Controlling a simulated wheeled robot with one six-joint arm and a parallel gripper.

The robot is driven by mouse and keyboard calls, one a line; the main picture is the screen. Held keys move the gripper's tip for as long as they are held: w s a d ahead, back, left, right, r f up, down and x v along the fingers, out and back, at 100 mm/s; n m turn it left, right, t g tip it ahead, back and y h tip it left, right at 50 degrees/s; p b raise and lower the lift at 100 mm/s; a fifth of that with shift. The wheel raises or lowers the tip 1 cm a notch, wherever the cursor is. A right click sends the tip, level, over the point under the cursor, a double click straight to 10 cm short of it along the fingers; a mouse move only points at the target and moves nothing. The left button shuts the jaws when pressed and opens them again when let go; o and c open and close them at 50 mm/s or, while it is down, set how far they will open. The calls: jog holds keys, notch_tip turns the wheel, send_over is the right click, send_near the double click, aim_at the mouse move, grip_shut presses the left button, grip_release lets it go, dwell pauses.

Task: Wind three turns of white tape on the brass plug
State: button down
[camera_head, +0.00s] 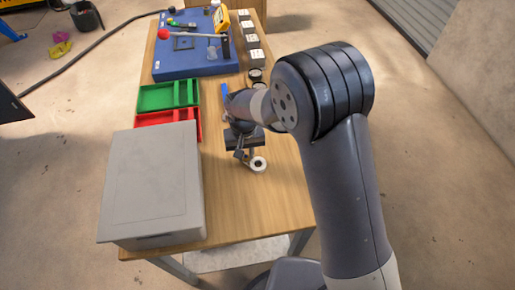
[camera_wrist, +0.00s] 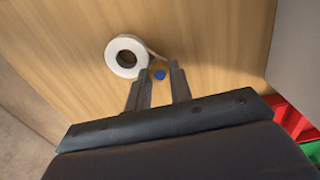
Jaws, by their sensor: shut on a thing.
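In the wrist view, my gripper (camera_wrist: 160,80) has its two fingers on either side of a small round piece with a blue face (camera_wrist: 159,75). It appears to be the brass plug, though its brass colour barely stands out from the wood. A white tape roll (camera_wrist: 113,52) is beside the left fingertip, and a thin strip runs from it toward the piece between the fingers. In the head view, my gripper (camera_head: 246,153) is low over the right part of the wooden bench, with the tape roll (camera_head: 263,168) just in front. The plug is hidden there.
A large grey box (camera_head: 150,185) stands at the bench's near left. Behind it are a red tray (camera_head: 170,130) and a green tray (camera_head: 168,97). A blue mat (camera_head: 175,65) with tools and a meter lies at the back. Bare wood (camera_head: 245,205) is free at the near right.

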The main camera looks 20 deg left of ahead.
jog(key=s+d, duration=0.1)
jog(key=s, duration=0.1)
jog(key=s+d+b, duration=0.1)
jog(key=s+d, duration=0.1)
jog(key=shift+s+d, duration=0.15)
jog(key=shift+d, duration=0.15)
jog(key=d, duration=0.2)
jog(key=w+d, duration=0.1)
jog(key=d, duration=0.1)
jog(key=shift+w, duration=0.2)
jog(key=w, duration=0.2)
jog(key=shift+w+d, duration=0.35)
jog(key=shift+w, duration=0.05)
jog(key=w+a, duration=0.2)
jog(key=w, duration=0.1)
jog(key=shift+w, duration=0.3)
jog(key=a, duration=0.3)
jog(key=s+a, duration=0.1)
jog(key=a, duration=0.1)
jog(key=shift+a, duration=0.15)
notch_tip(320, 180, up, 4)
jog(key=p, duration=0.2)
jog(key=shift+w+r+p, duration=0.1)
jog(key=shift+r+p, duration=0.1)
jog(key=shift+p, duration=0.2)
jog(key=shift+r+p, duration=0.45)
jog(key=shift+r, duration=0.4)
